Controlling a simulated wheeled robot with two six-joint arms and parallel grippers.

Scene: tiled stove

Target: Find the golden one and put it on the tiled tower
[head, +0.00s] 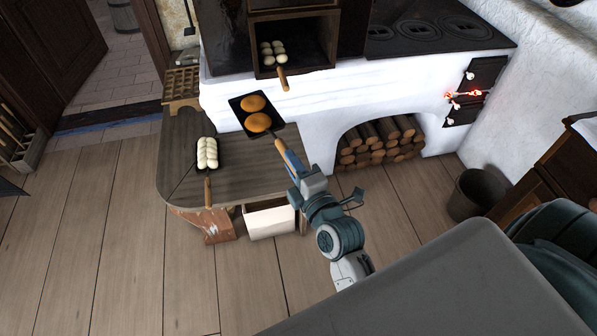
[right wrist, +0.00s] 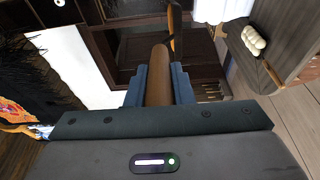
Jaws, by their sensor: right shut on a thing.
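A dark pan (head: 240,104) holds two golden-brown loaves (head: 257,122). My right gripper (head: 288,163) is shut on its wooden handle, which also shows between the fingers in the right wrist view (right wrist: 158,78). The pan is held up in front of the white stove, beside the wooden bench. A second pan with pale rolls (head: 207,152) lies on the bench. A third pan with pale rolls (head: 272,50) sits in the dark open oven (head: 295,66), its handle (head: 283,79) sticking out. I cannot make out a tiled tower clearly. My left gripper is not in view.
The wooden bench (head: 245,174) has free room right of the second pan. A wooden rack (head: 181,84) stands at its back. The white stove (head: 350,95) has a firewood niche (head: 380,142), a dark cooktop (head: 435,28) and a glowing red spot by its doors. A bucket (head: 477,195) stands right.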

